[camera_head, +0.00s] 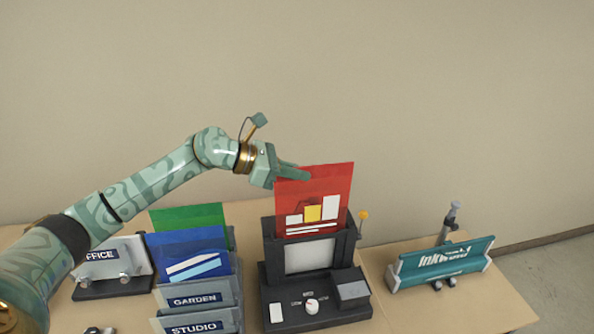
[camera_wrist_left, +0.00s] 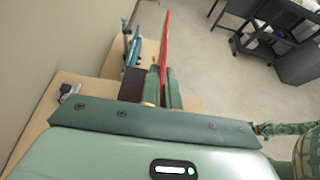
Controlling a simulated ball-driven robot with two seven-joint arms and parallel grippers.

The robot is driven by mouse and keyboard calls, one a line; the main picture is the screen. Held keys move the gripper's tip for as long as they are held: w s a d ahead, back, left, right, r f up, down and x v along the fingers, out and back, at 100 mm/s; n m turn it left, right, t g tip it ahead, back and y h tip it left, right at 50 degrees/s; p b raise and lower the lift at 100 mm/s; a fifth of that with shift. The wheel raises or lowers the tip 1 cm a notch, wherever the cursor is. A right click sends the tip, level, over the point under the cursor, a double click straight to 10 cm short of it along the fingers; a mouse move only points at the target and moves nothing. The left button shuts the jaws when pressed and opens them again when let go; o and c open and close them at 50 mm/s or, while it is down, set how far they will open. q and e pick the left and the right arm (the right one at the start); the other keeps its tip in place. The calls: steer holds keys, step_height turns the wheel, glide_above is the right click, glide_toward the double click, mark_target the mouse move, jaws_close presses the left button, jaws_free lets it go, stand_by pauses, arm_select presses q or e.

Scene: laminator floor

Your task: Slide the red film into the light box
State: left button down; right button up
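The red film (camera_head: 335,182) is an upright sheet with white and yellow shapes. My left gripper (camera_head: 292,172) is shut on its upper left edge. The wrist view shows the film (camera_wrist_left: 166,45) edge-on at the green fingers (camera_wrist_left: 164,92). The light box (camera_head: 312,288) is dark, with a pale lit panel (camera_head: 310,256) and side posts. The film's lower edge is at the top of the box, between the posts; I cannot tell whether it is in the slot. My right gripper (camera_wrist_left: 264,128) shows small at the right of the wrist view, its opening unclear.
Left of the box, a rack marked GARDEN (camera_head: 196,300) and STUDIO holds a blue film (camera_head: 188,244) and a green film (camera_head: 187,217). An OFFICE stand (camera_head: 112,288) is further left. A teal sign unit (camera_head: 442,262) stands right. Bare table (camera_head: 430,312) lies in front of it.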

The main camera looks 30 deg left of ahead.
mark_target(296, 217)
arm_select(q)
steer(key=shift+f+b, duration=5.3)
steer(key=shift+f, duration=1.5)
steer(key=c, duration=1.6)
jaws_free()
steer(key=shift+o, duration=0.2)
steer(key=v, duration=1.6)
